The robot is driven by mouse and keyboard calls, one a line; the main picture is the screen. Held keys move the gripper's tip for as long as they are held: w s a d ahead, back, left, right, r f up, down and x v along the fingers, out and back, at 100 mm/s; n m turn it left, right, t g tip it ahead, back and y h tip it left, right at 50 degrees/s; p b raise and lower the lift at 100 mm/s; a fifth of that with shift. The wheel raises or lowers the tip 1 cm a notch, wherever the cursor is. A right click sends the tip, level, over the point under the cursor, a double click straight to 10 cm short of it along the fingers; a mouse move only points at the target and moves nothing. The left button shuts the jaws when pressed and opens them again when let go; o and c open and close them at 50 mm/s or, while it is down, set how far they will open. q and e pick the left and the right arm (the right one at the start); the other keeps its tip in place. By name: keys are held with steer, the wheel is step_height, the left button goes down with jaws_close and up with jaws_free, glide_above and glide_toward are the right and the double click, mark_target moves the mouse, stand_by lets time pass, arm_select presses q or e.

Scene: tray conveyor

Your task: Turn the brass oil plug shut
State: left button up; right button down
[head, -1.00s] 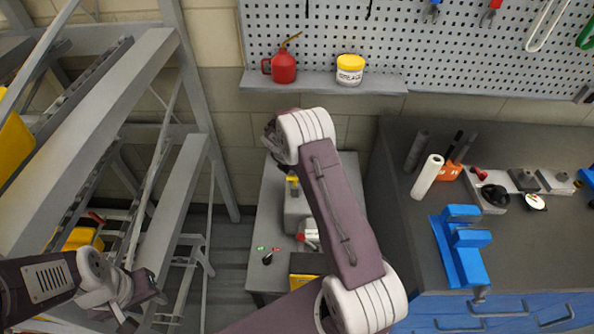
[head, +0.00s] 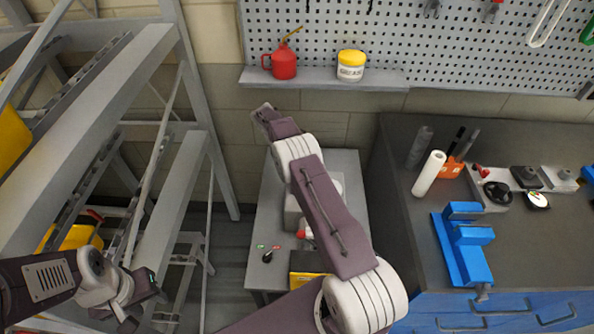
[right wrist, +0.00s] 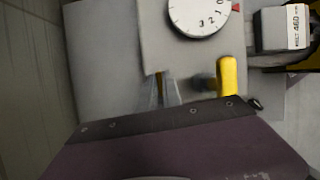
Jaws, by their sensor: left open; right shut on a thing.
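In the right wrist view my right gripper (right wrist: 159,93) is shut on a small brass piece (right wrist: 159,82), which looks like the oil plug. Only a thin strip of it shows between the fingers. It sits at the edge of a grey machine housing (right wrist: 185,58). A yellow lever (right wrist: 229,75) stands just right of the fingers, apart from them. A white numbered dial (right wrist: 200,14) is beyond. My left gripper (head: 138,312) is open and empty at the lower left.
The machine stands on a grey bench (head: 268,225). A grey rack (head: 172,215) is at left, close to my left arm. A workbench with a blue vise (head: 462,250) is at right. A shelf holds a red oil can (head: 284,62) and a grease tub (head: 351,66).

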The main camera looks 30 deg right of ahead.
steer(key=shift+m+y+b, duration=0.3)
steer(key=shift+m+b, duration=0.1)
steer(key=shift+m, duration=0.3)
steer(key=c, duration=1.5)
jaws_free()
steer(key=shift+r, duration=0.1)
